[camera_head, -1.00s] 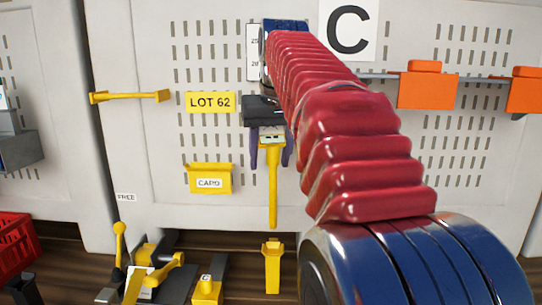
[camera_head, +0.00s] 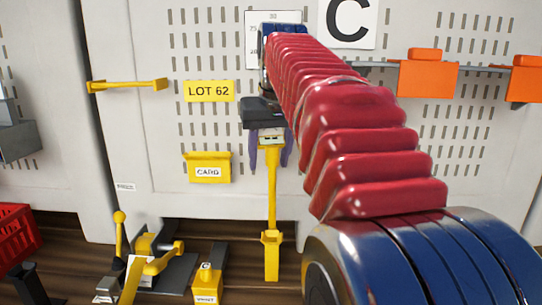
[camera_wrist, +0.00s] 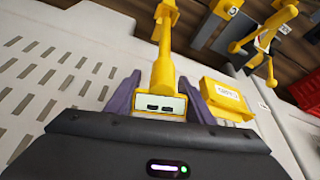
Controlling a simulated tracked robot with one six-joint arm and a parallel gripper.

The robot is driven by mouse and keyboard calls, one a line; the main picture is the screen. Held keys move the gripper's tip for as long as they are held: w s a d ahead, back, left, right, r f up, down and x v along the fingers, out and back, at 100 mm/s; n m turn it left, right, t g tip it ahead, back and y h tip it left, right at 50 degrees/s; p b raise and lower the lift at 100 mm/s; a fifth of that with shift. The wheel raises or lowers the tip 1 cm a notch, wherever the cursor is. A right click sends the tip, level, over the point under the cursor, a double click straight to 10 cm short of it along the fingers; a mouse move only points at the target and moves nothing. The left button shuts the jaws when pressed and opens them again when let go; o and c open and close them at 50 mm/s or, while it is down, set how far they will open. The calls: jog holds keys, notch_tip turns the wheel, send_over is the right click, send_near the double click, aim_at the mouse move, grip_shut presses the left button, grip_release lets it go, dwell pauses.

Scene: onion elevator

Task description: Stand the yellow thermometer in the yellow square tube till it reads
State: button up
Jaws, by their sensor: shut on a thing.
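The yellow thermometer (camera_head: 271,190) hangs upright, stem down, from my gripper (camera_head: 271,150). My gripper's purple fingers are shut on its head, which also shows in the wrist view (camera_wrist: 160,104). The head's pale display has two small dark marks; I cannot make out a reading. The yellow square tube (camera_head: 271,262) stands upright directly below. In the head view the stem's lower end meets the tube's flared mouth. In the wrist view the stem runs up to the tube (camera_wrist: 166,14). The tip is hidden, and I cannot tell how far inside it is.
A yellow CARD holder (camera_head: 208,168) is on the pegboard wall left of the stem. A yellow lever device (camera_head: 150,265) and a small yellow box marked C (camera_head: 207,284) stand left of the tube. Red crate (camera_head: 18,232) at far left; orange bins (camera_head: 428,78) at right.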

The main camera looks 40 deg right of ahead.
aim_at(273, 184)
jog(key=shift+f, duration=7.25)
jog(key=o, duration=1.6)
jog(key=v, duration=1.2)
jog(key=shift+s, duration=0.1)
jog(key=shift+v, duration=0.8)
